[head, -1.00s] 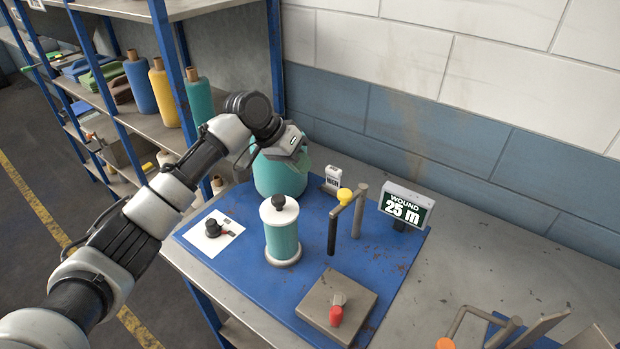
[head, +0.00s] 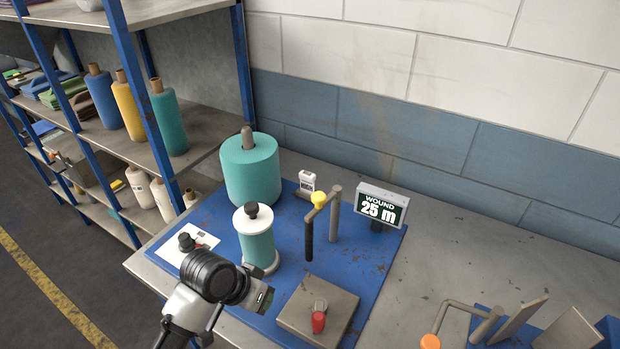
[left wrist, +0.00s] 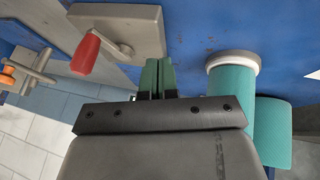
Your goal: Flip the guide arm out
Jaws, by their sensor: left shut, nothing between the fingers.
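The guide arm (head: 315,212) is a grey bar with a yellow knob (head: 319,198) on top and a black grip (head: 308,241) hanging down. It joins a grey upright post (head: 335,218) on the blue mat (head: 362,262). My left gripper (head: 268,298) is at the mat's front left, in front of the small teal spool (head: 257,240) and well short of the guide arm. Its green fingers (left wrist: 157,78) are together and empty in the left wrist view. I cannot make out the guide arm there. My right gripper is not in view.
A grey block (head: 335,300) with a red-handled crank (head: 318,322) stands right of my gripper. A large teal cone (head: 250,172) and a "WOUND 25 m" display (head: 381,206) stand behind. A bracket with an orange knob (head: 430,342) is at front right.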

